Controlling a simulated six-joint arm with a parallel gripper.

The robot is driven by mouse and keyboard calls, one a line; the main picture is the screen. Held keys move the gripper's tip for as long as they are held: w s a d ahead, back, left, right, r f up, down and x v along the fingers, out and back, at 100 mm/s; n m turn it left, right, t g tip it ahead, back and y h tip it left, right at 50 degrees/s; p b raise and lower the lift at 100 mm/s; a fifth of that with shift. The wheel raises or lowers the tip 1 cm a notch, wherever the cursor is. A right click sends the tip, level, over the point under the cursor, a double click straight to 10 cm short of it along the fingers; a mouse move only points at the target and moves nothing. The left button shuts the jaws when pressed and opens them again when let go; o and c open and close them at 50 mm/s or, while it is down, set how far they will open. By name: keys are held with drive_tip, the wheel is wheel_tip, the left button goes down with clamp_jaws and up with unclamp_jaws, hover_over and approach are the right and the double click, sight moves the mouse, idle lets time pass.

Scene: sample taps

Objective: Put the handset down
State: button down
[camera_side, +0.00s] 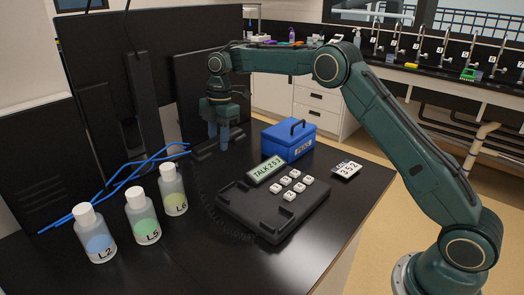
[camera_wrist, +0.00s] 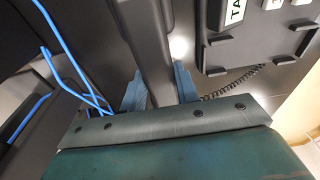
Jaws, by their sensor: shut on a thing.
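My gripper (camera_side: 219,138) points down behind the phone base and is shut on the dark handset (camera_side: 204,154). In the wrist view the handset (camera_wrist: 148,35) runs between the two blue-grey fingers (camera_wrist: 160,90). The handset is low, at or just above the black bench top; I cannot tell whether it touches. In the wrist view the base (camera_wrist: 240,62) is at the upper right.
A blue box (camera_side: 284,144) with a handle stands behind the base. A card (camera_side: 346,170) lies right of it. Bottles L2 (camera_side: 95,242), L5 (camera_side: 143,224) and L6 (camera_side: 174,198) stand front left. Blue cables (camera_side: 110,187) lie behind them. Dark panels (camera_side: 120,85) rise at the back.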

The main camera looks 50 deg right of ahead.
drive_tip(key=s+a+r+n, duration=0.2)
drive_tip(key=s+r+n, duration=0.4)
drive_tip(key=s+n, duration=0.3)
drive_tip(key=s+a+r+n+g+h, duration=0.1)
drive_tip(key=s+a+r+n, duration=0.2)
drive_tip(key=s+r+n, duration=0.4)
drive_tip(key=shift+s+n, duration=0.9)
drive_tip(key=shift+r, duration=0.1)
wheel_tip(320, 180, down, 16)
drive_tip(key=shift+r, duration=0.1)
drive_tip(key=shift+f, duration=2.15)
